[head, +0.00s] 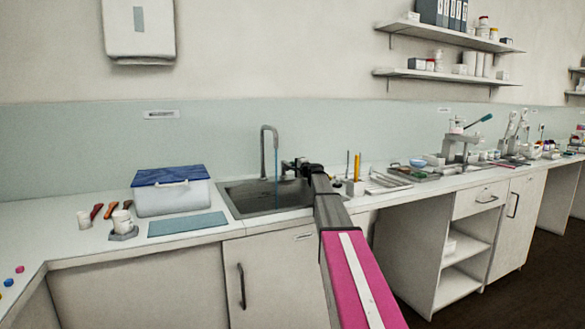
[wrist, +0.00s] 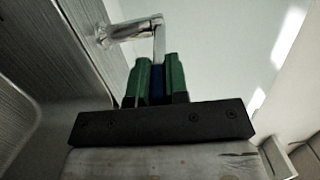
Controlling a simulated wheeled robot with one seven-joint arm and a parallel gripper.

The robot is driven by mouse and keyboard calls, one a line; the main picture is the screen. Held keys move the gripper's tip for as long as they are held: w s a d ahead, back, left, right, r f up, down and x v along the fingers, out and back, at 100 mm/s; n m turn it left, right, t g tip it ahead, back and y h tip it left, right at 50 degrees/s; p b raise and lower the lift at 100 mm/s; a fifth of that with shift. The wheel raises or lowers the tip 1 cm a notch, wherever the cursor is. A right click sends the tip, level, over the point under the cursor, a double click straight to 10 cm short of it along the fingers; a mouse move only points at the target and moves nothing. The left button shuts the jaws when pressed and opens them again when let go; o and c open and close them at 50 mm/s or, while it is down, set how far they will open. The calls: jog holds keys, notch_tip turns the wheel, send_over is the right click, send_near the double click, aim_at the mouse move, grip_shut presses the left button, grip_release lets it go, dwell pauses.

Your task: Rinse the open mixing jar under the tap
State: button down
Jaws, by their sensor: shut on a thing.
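My gripper (head: 288,167) reaches over the sink (head: 240,203), just right of the tap (head: 264,150), with a thin blue stream (head: 277,158) falling from the spout. In the wrist view the green fingers of my gripper (wrist: 158,82) are closed on a narrow dark blue thing (wrist: 158,84). Most of that thing is hidden, and I cannot tell whether it is the mixing jar. The chrome tap (wrist: 130,30) is just beyond the fingers there, with a pale vertical strip above the blue thing. No open jar is clearly visible in the sink.
A blue-lidded box (head: 172,194) and a blue mat (head: 187,224) lie left of the sink. Yellow upright items (head: 357,166) and a metal tray (head: 388,181) are close to the right. My arm crosses the counter's front edge.

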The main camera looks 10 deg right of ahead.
jog(key=c, duration=1.1)
grip_release()
jog(key=shift+s, duration=0.1)
jog(key=v, duration=1)
jog(key=shift+s+d, duration=0.15)
jog(key=shift+s, duration=0.1)
jog(key=shift+f, duration=0.1)
